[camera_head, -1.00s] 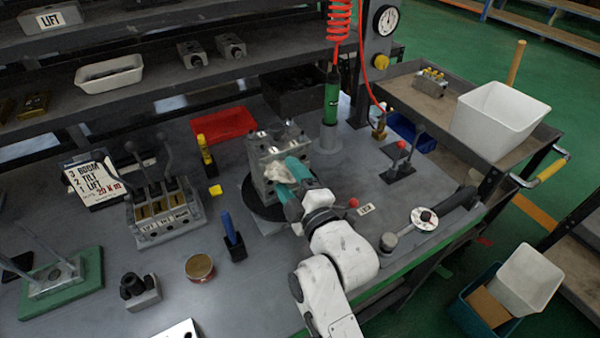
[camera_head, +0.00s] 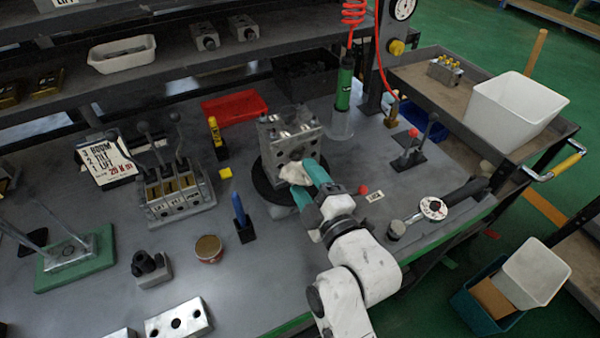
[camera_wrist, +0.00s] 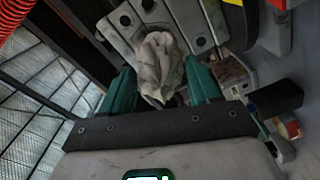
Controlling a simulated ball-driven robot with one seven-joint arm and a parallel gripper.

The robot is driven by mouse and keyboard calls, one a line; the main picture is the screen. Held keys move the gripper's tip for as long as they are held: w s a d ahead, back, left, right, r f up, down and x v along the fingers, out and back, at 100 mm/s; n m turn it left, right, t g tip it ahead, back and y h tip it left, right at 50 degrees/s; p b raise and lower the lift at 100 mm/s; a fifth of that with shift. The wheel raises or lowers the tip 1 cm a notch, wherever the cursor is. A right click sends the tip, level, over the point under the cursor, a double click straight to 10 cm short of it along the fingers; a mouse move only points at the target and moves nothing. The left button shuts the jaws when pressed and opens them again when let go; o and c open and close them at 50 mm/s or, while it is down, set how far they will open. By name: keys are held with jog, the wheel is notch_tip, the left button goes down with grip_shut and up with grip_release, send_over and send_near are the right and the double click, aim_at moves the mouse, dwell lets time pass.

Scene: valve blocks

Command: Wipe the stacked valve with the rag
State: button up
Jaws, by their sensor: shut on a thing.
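The stacked valve (camera_head: 289,133) is a grey metal block stack with holes in its front face. It stands on a round black turntable (camera_head: 262,184) in the middle of the bench. My gripper (camera_head: 297,173), with teal fingers, is at the valve's lower front right. It is shut on the rag (camera_head: 294,174), a crumpled off-white cloth that lies against or just before the valve's front face; I cannot tell whether it touches. In the wrist view the rag (camera_wrist: 158,66) bunches between the teal fingers, with the grey valve (camera_wrist: 190,22) just beyond it. The rag hides part of the valve.
A lever valve bank (camera_head: 176,190) stands to the left, with a blue-handled tool (camera_head: 240,212) and a tin (camera_head: 208,248) nearer. A red tray (camera_head: 234,107) lies behind. A torque wrench (camera_head: 440,206) lies at right. A green air tool (camera_head: 344,85) hangs behind the valve.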

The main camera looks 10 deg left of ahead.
jog(key=shift+s+d, duration=0.4)
jog(key=shift+s, duration=0.05)
jog(key=shift+b+v, duration=0.45)
jog(key=shift+v, duration=0.6)
jog(key=shift+s+d, duration=0.25)
jog(key=shift+s, duration=0.15)
jog(key=shift+b+x, duration=0.85)
jog(key=shift+x, duration=2.7)
jog(key=shift+b+x, duration=0.35)
jog(key=shift+x, duration=0.6)
jog(key=shift+c, duration=0.2)
jog(key=shift+d, duration=0.1)
